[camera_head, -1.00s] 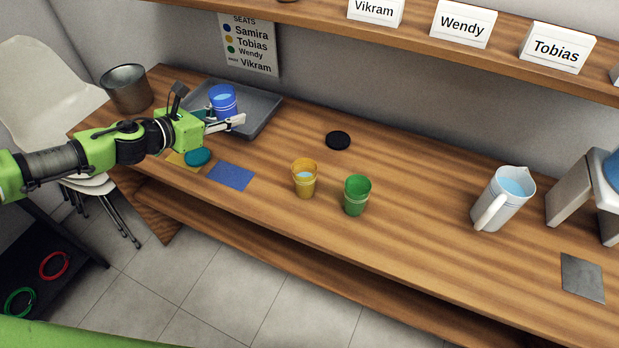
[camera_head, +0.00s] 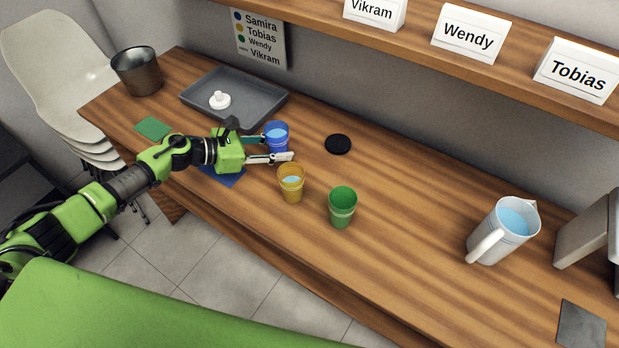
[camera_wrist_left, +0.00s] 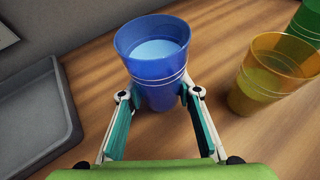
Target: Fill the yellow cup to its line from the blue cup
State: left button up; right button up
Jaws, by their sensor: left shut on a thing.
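The blue cup (camera_head: 277,130) is upright between the fingers of my left gripper (camera_head: 278,149), which is shut on it. In the left wrist view the blue cup (camera_wrist_left: 155,68) holds pale water well up toward its rim. The yellow cup (camera_head: 291,187) stands on the wooden table just right of and nearer than the blue cup, apart from it. It holds some water, and a thin line rings it in the left wrist view (camera_wrist_left: 262,88). I cannot tell whether the blue cup touches the table. My right gripper is not in view.
A green cup (camera_head: 341,212) stands right of the yellow cup. A black disc (camera_head: 338,144) lies behind. A grey tray (camera_head: 255,110) with a white knobbed piece (camera_head: 220,100) is at back left. A white water pitcher (camera_head: 508,226) stands right. The table between the green cup and pitcher is clear.

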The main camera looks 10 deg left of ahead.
aim_at(279, 143)
pick_arm(q)
jog(key=shift+s+r+m+p, duration=0.3)
jog(key=shift+r+m+p, duration=0.1)
jog(key=shift+p, duration=0.15)
jog(key=s+r+m+t+p, duration=0.1)
jog(key=s+r+m+t+y+p, duration=0.1)
jog(key=m+p, duration=0.1)
jog(key=shift+d+t, duration=0.3)
jog(key=shift+d, duration=0.05)
jog(key=shift+s+d+r+m+y, duration=0.1)
jog(key=shift+d+r+m+y, duration=0.2)
jog(key=shift+m, duration=0.2)
jog(key=shift+r+m+t, duration=0.15)
jog(key=shift+m+t, duration=0.25)
jog(key=shift+t, duration=0.1)
jog(key=shift+r, duration=0.2)
jog(key=shift+a, duration=0.1)
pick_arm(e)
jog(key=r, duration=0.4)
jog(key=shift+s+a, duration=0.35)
pick_arm(q)
jog(key=shift+r+m+t+b, duration=0.3)
jog(key=shift+r+m+b, duration=0.1)
jog(key=shift+m, duration=0.2)
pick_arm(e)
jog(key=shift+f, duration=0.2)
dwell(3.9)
